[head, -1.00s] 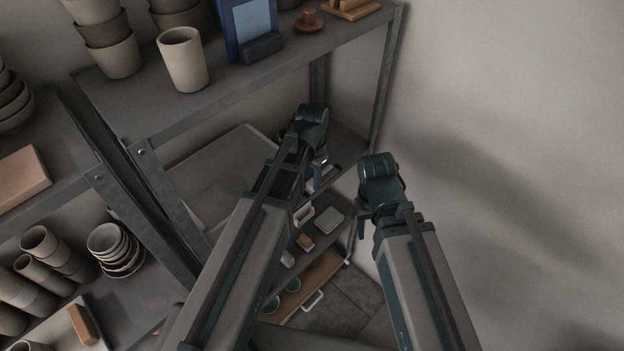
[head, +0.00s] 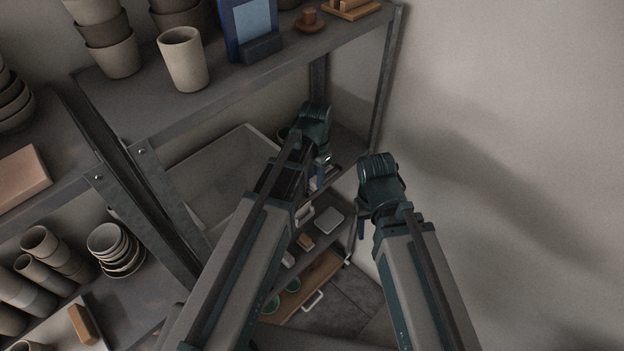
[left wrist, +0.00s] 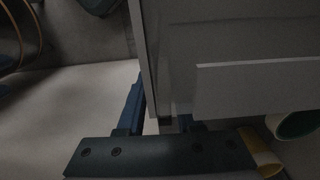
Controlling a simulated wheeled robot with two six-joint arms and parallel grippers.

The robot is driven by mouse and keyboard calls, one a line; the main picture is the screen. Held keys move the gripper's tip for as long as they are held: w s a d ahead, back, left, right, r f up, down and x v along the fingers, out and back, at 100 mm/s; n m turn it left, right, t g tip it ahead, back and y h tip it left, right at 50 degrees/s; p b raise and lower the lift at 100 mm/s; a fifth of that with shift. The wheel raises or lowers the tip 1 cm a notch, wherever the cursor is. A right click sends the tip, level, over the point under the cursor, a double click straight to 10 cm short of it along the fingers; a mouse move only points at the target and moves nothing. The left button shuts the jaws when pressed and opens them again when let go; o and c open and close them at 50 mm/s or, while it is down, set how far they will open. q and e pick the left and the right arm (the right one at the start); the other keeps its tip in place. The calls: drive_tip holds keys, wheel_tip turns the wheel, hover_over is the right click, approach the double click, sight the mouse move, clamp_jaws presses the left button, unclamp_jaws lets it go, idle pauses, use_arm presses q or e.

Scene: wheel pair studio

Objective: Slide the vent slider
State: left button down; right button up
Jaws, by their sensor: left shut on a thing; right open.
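A pale grey box (head: 196,178) stands on the shelf below the top one, with its inside in view. My left gripper (head: 322,172) is at the box's right end, partly hidden by its own arm. In the left wrist view its blue fingers (left wrist: 160,112) are shut on a thin grey upright panel edge (left wrist: 149,60), which I take to be the vent slider. The exact contact is dark and partly hidden. My right gripper (head: 362,222) is open and empty, beside the wall to the right of the rack.
The top shelf holds a beige cup (head: 183,60), a blue framed piece (head: 250,28) and a small brown cup on a saucer (head: 309,20). A metal rack post (head: 386,85) stands close to my left gripper. Open room lies along the wall (head: 500,150) at right.

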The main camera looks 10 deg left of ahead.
use_arm(q)
drive_tip(key=w+d, duration=0.2)
drive_tip(key=w, duration=0.1)
drive_tip(key=shift+s+a, duration=0.1)
drive_tip(key=c, duration=0.6)
unclamp_jaws()
drive_tip(key=shift+o, duration=0.2)
drive_tip(key=shift+r, duration=0.15)
wheel_tip(320, 180, up, 12)
drive_tip(key=p, duration=1.2)
drive_tip(key=shift+f, duration=0.2)
